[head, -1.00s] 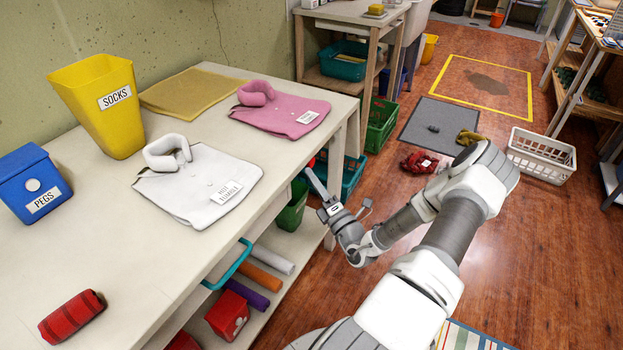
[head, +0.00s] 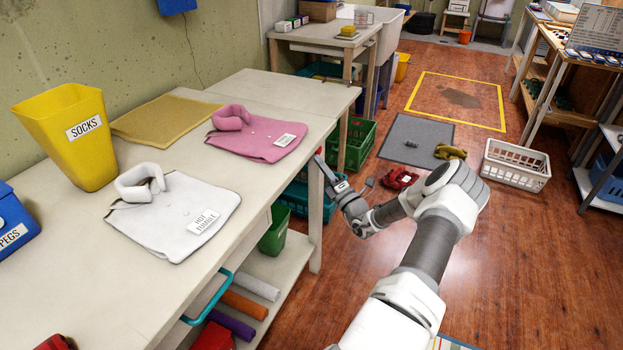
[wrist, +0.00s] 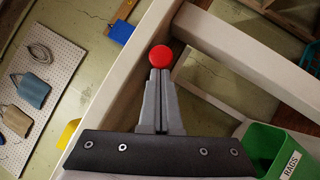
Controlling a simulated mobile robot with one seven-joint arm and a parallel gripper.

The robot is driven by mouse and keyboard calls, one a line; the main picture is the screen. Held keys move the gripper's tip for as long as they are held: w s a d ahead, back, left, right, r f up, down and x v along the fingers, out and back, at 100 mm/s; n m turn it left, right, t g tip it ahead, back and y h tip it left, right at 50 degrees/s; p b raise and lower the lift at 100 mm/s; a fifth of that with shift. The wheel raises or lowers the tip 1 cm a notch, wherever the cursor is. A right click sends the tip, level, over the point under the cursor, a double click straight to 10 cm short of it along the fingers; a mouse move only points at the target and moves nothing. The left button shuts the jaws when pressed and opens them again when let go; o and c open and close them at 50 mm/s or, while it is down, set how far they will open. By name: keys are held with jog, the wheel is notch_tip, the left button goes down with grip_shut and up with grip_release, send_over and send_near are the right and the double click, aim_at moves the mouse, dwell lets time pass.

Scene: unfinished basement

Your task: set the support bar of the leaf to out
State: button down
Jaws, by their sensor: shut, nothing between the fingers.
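The leaf (head: 285,94) is level with the worktable top (head: 92,240) at its far end, with a seam between them in the head view. My gripper (head: 319,160) is low beside the far corner of the table, below the leaf. In the wrist view my gripper (wrist: 160,75) is shut with its fingers together. A round red knob (wrist: 161,57) shows right at the fingertips, not between them; I cannot tell whether they touch. Pale beams of the table's underside surround it. The support bar cannot be clearly made out in the head view.
A green bin (wrist: 262,148) is close by at lower right in the wrist view. The floor right of my arm is open.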

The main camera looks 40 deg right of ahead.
jog(key=shift+w+d, duration=0.25)
jog(key=shift+d, duration=0.35)
jog(key=shift+w+d, duration=0.25)
jog(key=shift+d, duration=0.3)
jog(key=shift+a+f, duration=0.15)
jog(key=a+p+v, duration=0.2)
jog(key=v, duration=1)
jog(key=shift+a+f, duration=0.25)
jog(key=shift+f, duration=0.2)
jog(key=shift+s+d+r, duration=0.1)
